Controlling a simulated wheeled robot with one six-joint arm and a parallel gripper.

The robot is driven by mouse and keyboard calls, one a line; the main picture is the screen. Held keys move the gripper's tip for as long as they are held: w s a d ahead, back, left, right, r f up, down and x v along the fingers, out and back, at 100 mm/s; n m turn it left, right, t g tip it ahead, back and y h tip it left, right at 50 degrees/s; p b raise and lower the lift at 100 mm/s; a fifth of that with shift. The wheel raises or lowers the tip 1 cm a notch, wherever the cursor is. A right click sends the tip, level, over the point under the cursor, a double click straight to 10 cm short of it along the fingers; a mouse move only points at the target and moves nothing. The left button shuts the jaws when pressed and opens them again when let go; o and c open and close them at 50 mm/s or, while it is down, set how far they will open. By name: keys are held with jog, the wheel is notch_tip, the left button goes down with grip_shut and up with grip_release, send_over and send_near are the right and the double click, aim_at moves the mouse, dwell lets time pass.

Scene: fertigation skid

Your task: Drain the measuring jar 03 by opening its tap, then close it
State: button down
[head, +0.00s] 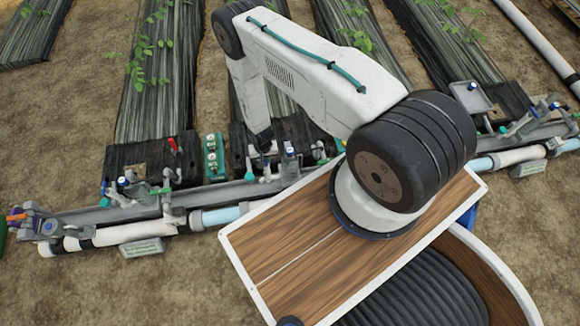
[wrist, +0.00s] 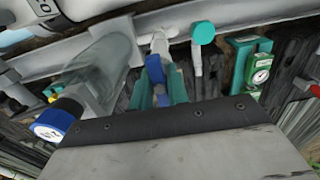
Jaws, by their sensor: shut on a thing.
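In the wrist view, my gripper (wrist: 159,92) has its teal fingers closed around a blue tap handle (wrist: 155,70). The handle sits on a pale tap body (wrist: 160,44) at the grey rail. A clear jar (wrist: 108,62) lies just left of the fingers in the picture, with a blue cap (wrist: 58,120) bearing a white label. I cannot read a number on the label or make out a liquid level. In the head view, my gripper (head: 266,142) is at the middle station of the skid, small and partly hidden by my arm.
A green box with a dial (wrist: 252,64) stands right of the tap, and a teal round knob (wrist: 203,33) is close to the fingers. In the head view, a red-handled valve (head: 173,146) stands to the left. A grey rail (head: 85,216) and pipes run across the front.

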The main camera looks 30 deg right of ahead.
jog(key=shift+s, duration=0.3)
jog(key=c, duration=1.3)
grip_release()
jog(key=shift+w, duration=0.15)
notch_tip(320, 180, up, 10)
jog(key=shift+w, duration=0.1)
